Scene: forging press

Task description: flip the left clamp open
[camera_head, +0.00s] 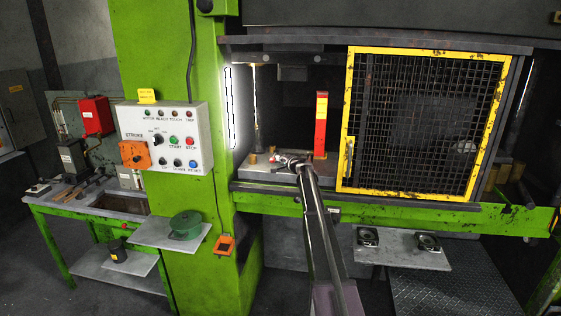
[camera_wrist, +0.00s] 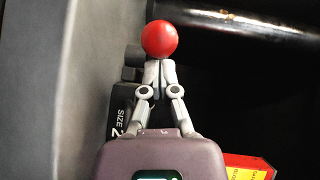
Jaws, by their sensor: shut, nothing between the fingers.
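In the wrist view, a red ball knob (camera_wrist: 160,39) sits right at the tips of my gripper (camera_wrist: 158,68), which is shut with nothing between its fingers. The knob appears to touch or nearly touch the fingertips; I cannot tell which. It looks like the handle end of the left clamp, whose body is mostly hidden. In the head view, my gripper (camera_head: 296,165) reaches onto the grey press bed (camera_head: 262,173), left of the red post, and the clamp is too small to make out there.
A black block (camera_wrist: 121,112) marked "SIZE" lies beside my fingers in the wrist view. A red post (camera_head: 321,125) with yellow labels stands right of my gripper. The yellow mesh guard (camera_head: 425,120) is further right. The green column with the control panel (camera_head: 165,137) stands left.

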